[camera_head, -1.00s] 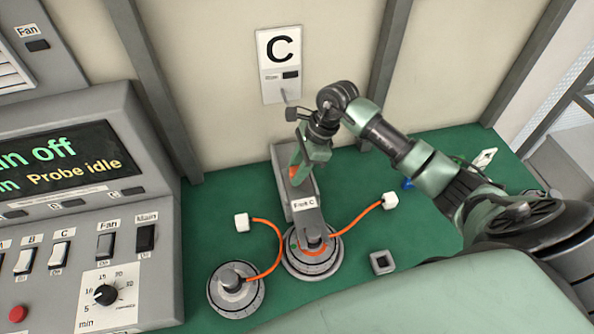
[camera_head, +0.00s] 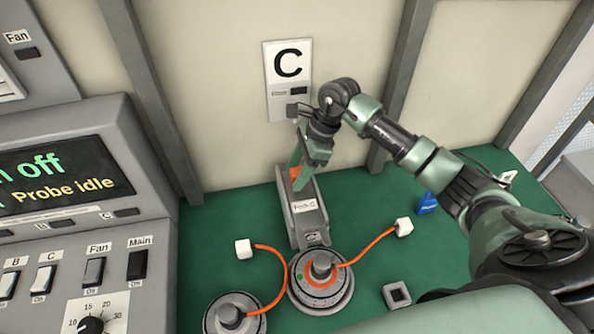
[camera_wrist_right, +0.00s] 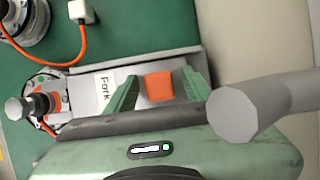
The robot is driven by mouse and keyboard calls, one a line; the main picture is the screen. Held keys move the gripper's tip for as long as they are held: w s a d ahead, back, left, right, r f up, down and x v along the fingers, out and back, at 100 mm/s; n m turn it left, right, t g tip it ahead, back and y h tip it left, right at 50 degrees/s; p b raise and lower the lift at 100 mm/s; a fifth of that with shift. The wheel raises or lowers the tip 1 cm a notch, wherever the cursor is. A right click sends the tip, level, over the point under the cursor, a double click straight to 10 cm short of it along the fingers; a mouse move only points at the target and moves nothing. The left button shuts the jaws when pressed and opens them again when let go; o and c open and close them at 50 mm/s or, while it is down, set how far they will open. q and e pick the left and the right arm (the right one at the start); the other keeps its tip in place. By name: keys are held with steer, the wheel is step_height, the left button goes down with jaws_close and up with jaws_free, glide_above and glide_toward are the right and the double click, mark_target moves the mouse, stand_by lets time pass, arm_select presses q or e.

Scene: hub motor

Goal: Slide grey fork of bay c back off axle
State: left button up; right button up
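The grey fork of bay C (camera_head: 306,218) lies in its holder below the C sign, labelled "Fork C". In the right wrist view, the fork (camera_wrist_right: 90,78) carries an orange block (camera_wrist_right: 159,86). My right gripper (camera_head: 297,177) is down at that block. In the wrist view its fingers (camera_wrist_right: 160,82) stand on either side of the block, with a gap at each side. My left gripper is not in view.
Orange cables with white plugs (camera_head: 244,249) (camera_head: 404,227) run from the hub motor area. A second hub (camera_head: 235,315) stands at front left. A square grey part (camera_head: 397,295) and a blue item (camera_head: 427,203) lie right. The control console (camera_head: 85,210) bounds the left side.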

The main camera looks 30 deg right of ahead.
steer(key=shift+d, duration=0.1)
steer(key=shift+d+r, duration=0.15)
steer(key=shift+r, duration=0.15)
steer(key=b+v, duration=0.2)
steer(key=v, duration=0.4)
steer(key=shift+d+r, duration=0.1)
steer(key=shift+s+r, duration=0.1)
steer(key=shift+r, duration=0.3)
